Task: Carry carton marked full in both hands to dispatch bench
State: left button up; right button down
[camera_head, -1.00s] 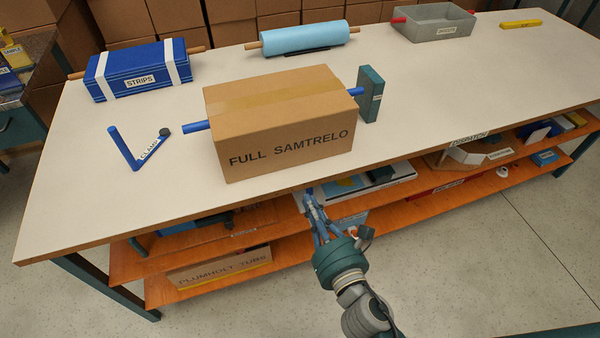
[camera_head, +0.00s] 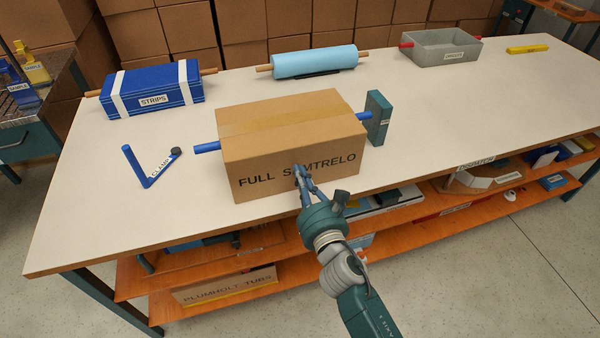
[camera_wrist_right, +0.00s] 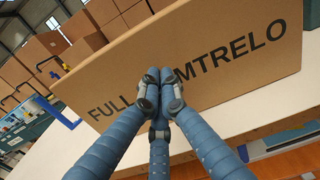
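The brown carton (camera_head: 290,130) marked "FULL SAMTRELO" stands upright on the bench top (camera_head: 420,120), near its front edge. A blue bar (camera_head: 207,147) sticks out of its left side and another (camera_head: 364,115) out of its right. My right gripper (camera_head: 302,172) is in front of the carton's printed face and hides some letters. In the right wrist view the carton (camera_wrist_right: 225,60) fills the background and the gripper's fingers (camera_wrist_right: 155,80) come together, empty. Contact with the carton cannot be told. My left gripper is out of view.
A teal block (camera_head: 378,118) stands close by the right bar. A blue clamp (camera_head: 148,168) lies left of the carton. A strips box (camera_head: 152,90), blue roll (camera_head: 314,62), grey tray (camera_head: 440,48) and yellow item (camera_head: 527,49) line the back. Shelves (camera_head: 420,235) run below.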

jog(key=shift+w+a, duration=0.1)
jog(key=shift+w, duration=0.2)
jog(key=shift+w, duration=0.25)
jog(key=x, duration=0.3)
jog(key=shift+a+b, duration=0.1)
jog(key=shift+b, duration=0.2)
jog(key=shift+s, duration=0.1)
